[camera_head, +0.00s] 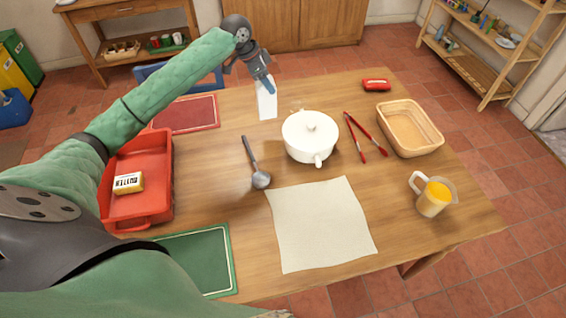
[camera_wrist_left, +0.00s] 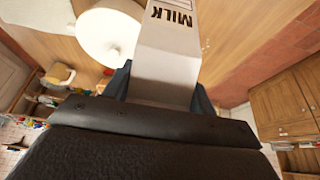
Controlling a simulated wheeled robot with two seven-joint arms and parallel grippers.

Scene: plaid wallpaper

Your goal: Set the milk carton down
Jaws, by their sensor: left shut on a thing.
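The milk carton (camera_head: 267,103) is white and looks upright at the far side of the wooden table (camera_head: 340,95), left of the white pot. My left gripper (camera_head: 264,82) is shut on its upper part. In the left wrist view the milk carton (camera_wrist_left: 168,58), with MILK printed on it, sits between the two dark fingers of my left gripper (camera_wrist_left: 160,92). I cannot tell whether the carton's base touches the table. My right gripper is not in view.
A white lidded pot (camera_head: 311,138) stands just right of the carton. A red mat (camera_head: 186,114) lies to its left. A ladle (camera_head: 258,175), red tongs (camera_head: 366,138), a basket (camera_head: 409,128), a juice pitcher (camera_head: 433,198) and a red tray (camera_head: 140,210) are also on the table.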

